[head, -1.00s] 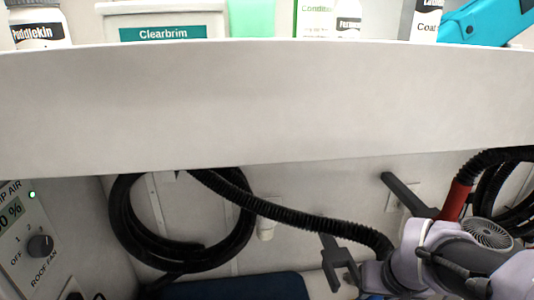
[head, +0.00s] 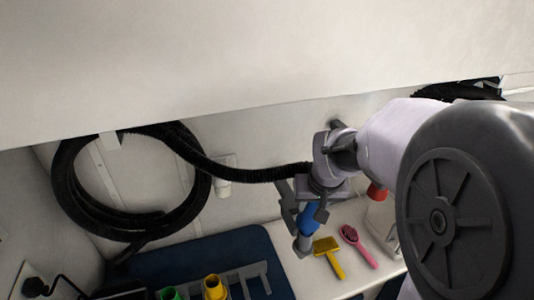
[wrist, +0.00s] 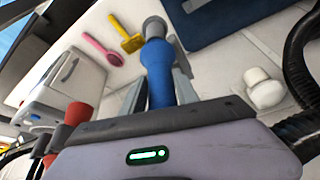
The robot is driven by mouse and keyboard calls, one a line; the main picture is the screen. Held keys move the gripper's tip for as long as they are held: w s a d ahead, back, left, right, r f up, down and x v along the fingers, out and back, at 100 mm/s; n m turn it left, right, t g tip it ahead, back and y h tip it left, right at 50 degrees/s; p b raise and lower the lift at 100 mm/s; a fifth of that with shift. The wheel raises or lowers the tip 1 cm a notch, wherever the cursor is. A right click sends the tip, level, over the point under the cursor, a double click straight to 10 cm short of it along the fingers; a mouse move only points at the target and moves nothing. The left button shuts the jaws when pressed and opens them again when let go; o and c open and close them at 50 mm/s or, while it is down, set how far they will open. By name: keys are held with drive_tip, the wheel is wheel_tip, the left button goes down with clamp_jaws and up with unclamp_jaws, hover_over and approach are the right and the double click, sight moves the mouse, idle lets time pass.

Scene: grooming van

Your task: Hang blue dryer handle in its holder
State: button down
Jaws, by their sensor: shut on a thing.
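The blue dryer handle (head: 309,219) is in my gripper (head: 303,206), its grey end pointing down above the counter. In the wrist view, the blue handle (wrist: 160,78) lies between the two grey fingers of my gripper (wrist: 159,92). The black corrugated hose (head: 245,174) runs from the gripper left to a coil on the wall. A dark piece (head: 335,124) shows behind my arm; I cannot tell whether it is part of a holder. I cannot clearly identify the blue handle's holder.
A yellow brush (head: 328,250) and pink brush (head: 354,243) lie on the counter. A red part (head: 377,192) is right of my gripper. A grey pronged rack (head: 250,276) is below, with yellow (head: 214,288) and green pieces. A shelf front (head: 200,60) overhangs the wall.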

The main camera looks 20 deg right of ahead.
drive_tip(key=shift+w, duration=2.35)
drive_tip(key=shift+s+d+r+p, duration=0.1)
drive_tip(key=shift+s+r+p, duration=0.1)
drive_tip(key=shift+r+p, duration=0.15)
drive_tip(key=shift+f, duration=0.25)
drive_tip(key=shift+f+b, duration=0.55)
drive_tip(key=shift+b, duration=0.15)
drive_tip(key=shift+c, duration=1)
unclamp_jaws()
